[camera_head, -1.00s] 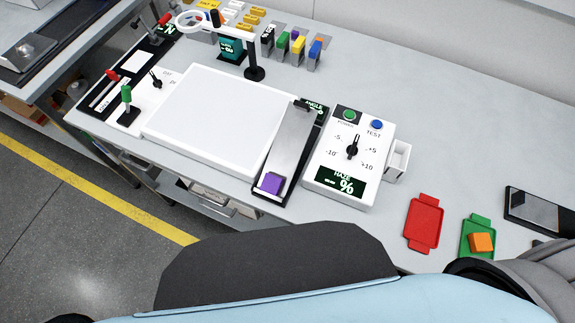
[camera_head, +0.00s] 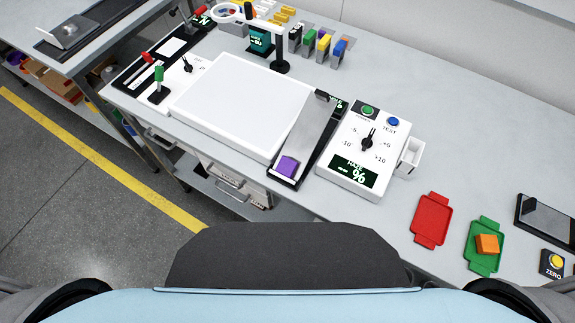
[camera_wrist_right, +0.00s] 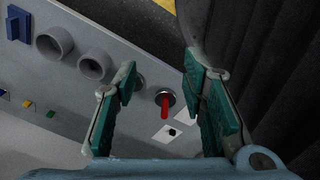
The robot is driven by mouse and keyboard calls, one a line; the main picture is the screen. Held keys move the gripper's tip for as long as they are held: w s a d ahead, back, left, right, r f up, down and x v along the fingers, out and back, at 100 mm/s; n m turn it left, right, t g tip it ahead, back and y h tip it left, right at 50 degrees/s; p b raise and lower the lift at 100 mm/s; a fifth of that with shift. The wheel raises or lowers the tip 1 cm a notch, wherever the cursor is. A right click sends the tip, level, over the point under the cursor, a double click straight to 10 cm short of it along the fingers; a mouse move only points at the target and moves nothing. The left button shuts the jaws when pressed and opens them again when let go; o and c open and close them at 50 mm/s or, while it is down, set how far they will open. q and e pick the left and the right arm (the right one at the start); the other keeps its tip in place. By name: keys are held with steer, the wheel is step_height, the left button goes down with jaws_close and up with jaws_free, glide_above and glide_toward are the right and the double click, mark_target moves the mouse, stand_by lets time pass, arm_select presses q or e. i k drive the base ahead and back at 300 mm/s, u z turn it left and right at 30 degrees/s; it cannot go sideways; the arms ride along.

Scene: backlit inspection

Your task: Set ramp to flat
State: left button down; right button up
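The ramp (camera_head: 303,129) is a narrow grey plate in a dark frame on the bench, between the white light panel and the haze box. A purple block (camera_head: 288,167) rests at its near end. A dark piece (camera_head: 322,96) stands at its far end. A small dark angle display (camera_head: 340,105) beside the far end is partly hidden. My right gripper (camera_wrist_right: 162,78) shows in the right wrist view, open, with nothing between its teal finger pads and away from the ramp. My left gripper is not in view.
The white light panel (camera_head: 243,106) lies left of the ramp. The haze box (camera_head: 365,150) with a dial stands close on its right. A red tray (camera_head: 431,219) and a green tray (camera_head: 484,262) with an orange block (camera_head: 487,244) lie farther right. A ring lamp's post (camera_head: 281,48) stands behind.

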mark_target(315, 114)
steer(key=u, duration=1.45)
steer(key=k, duration=2)
steer(key=z, duration=0.95)
steer(key=i, duration=1)
